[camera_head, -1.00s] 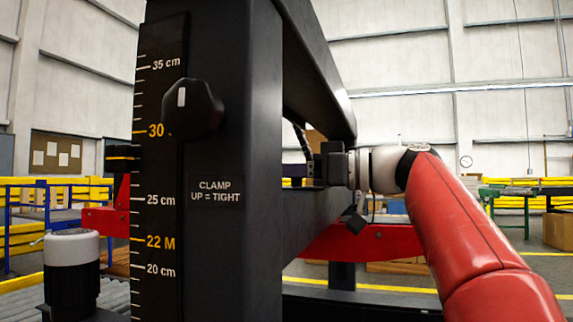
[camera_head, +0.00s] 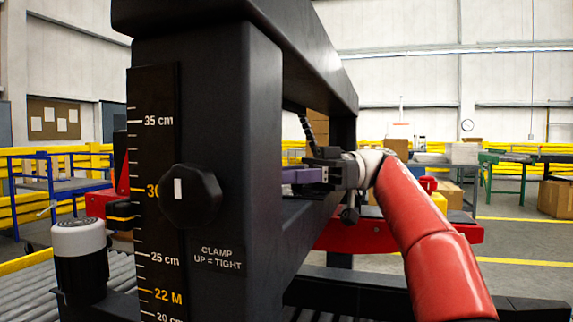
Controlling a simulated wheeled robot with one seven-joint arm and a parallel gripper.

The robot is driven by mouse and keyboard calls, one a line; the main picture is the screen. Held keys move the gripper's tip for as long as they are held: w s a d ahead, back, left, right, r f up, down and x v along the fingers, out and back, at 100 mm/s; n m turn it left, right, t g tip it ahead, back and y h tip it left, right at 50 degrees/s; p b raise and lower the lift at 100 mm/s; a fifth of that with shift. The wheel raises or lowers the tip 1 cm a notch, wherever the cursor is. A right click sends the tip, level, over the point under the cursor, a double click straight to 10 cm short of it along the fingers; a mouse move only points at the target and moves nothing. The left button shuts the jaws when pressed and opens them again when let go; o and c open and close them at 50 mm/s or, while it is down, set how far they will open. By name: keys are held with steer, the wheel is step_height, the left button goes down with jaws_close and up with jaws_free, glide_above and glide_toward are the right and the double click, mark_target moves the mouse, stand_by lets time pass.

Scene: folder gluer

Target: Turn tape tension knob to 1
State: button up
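No knob labelled tape tension and no "1" mark shows. A black clamp knob (camera_head: 191,196) with a white mark sits on the black post by the scale, near 30 cm; the label below it (camera_head: 221,257) reads "CLAMP UP = TIGHT". The white mark is upright. My gripper (camera_head: 312,172) is behind the post's right side, in the opening of the black frame, pointing left and well apart from the clamp knob. A purple piece (camera_head: 300,175) shows at its fingers; I cannot tell whether they touch it. The fingertips are partly hidden.
The black post (camera_head: 235,130) and upper beam (camera_head: 290,30) stand close in front. A white-topped black cylinder (camera_head: 80,250) stands at lower left beside rollers. A red crossbar (camera_head: 400,235) lies behind my arm. Open floor (camera_head: 525,245) lies at the right.

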steer(key=shift+g, duration=0.3)
steer(key=o, duration=0.9)
steer(key=shift+o, duration=0.2)
steer(key=shift+f, duration=0.1)
